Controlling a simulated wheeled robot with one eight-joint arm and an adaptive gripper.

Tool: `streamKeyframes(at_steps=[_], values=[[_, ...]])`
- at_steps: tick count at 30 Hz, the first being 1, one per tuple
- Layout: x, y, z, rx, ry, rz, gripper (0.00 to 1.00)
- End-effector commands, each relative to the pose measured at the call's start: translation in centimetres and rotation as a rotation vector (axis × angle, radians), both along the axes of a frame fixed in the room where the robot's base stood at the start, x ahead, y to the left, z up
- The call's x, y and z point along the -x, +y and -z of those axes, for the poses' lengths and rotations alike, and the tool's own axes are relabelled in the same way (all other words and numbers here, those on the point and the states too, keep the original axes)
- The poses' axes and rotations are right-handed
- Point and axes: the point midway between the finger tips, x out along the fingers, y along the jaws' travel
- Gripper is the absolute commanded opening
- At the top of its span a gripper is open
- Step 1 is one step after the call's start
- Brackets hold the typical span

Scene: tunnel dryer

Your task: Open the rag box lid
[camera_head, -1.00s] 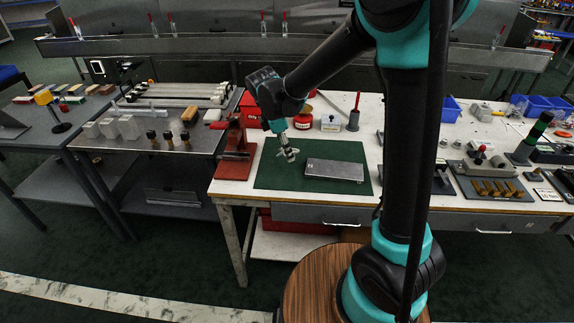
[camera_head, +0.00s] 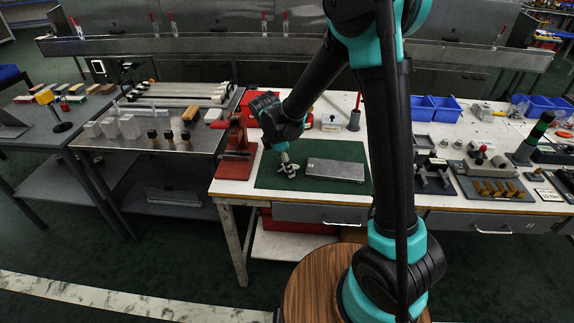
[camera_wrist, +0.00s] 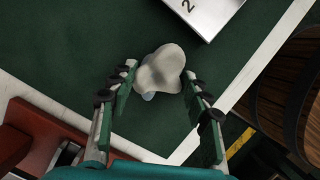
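A red box (camera_head: 247,104) stands at the back left of the white-topped bench, partly hidden behind my arm. I cannot tell for sure that it is the rag box, and its lid is not clear. My gripper (camera_head: 287,168) is low over the green mat, well in front of the red box. In the wrist view my gripper (camera_wrist: 160,72) is open, pointing down at the mat. Contact with the fingers cannot be told.
A grey metal plate (camera_head: 335,170) lies on the green mat (camera_head: 267,178) right of my gripper. A red vise-like fixture (camera_head: 236,140) stands to the left. A small red container (camera_head: 308,121) and a white labelled holder (camera_head: 331,122) stand behind.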

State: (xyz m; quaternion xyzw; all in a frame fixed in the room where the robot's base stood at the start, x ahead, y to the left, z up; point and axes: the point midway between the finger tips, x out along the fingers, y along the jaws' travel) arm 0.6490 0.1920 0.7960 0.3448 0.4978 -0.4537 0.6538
Motion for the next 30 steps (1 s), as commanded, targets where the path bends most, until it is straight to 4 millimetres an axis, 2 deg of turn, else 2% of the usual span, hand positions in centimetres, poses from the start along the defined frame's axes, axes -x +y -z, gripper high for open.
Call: streamKeyframes(at_steps=[1,5,17,20,30], values=[[0.0,0.0,0.0,0.000,0.000,0.000,0.53],[0.0,0.0,0.0,0.000,0.000,0.000,0.69],[0.0,0.1,-0.6,0.000,0.000,0.000,0.69],[0.1,0.4,-1.7,0.000,0.000,0.000,0.69],[0.8,2.0,-8.1,0.000,0.000,-0.001,0.69]])
